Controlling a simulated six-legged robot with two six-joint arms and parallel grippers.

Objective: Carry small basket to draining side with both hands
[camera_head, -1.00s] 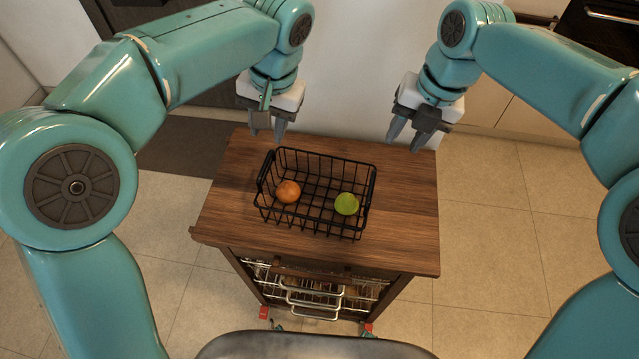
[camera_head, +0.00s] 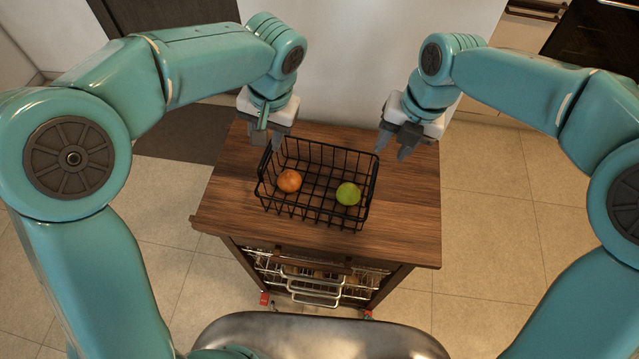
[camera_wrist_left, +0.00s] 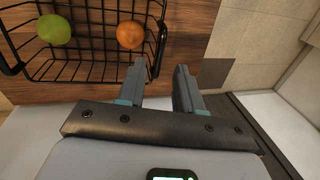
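The small black wire basket (camera_head: 318,211) stands upright on the wooden top of a cart. It holds an orange (camera_head: 289,181) on the left and a green fruit (camera_head: 348,193) on the right. My left gripper (camera_head: 266,145) is open just beyond the basket's far left corner. In the left wrist view its parted fingers (camera_wrist_left: 157,82) are beside the basket's end rim (camera_wrist_left: 160,45), with nothing between the tips. My right gripper (camera_head: 394,149) is open and empty above the cart top, beyond the basket's far right corner.
The wooden cart top (camera_head: 408,220) has free room right of the basket and a strip at the left. Wire racks (camera_head: 315,278) show below it. A pale wall or panel (camera_head: 350,60) stands behind the cart. Tiled floor (camera_head: 500,230) lies around it.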

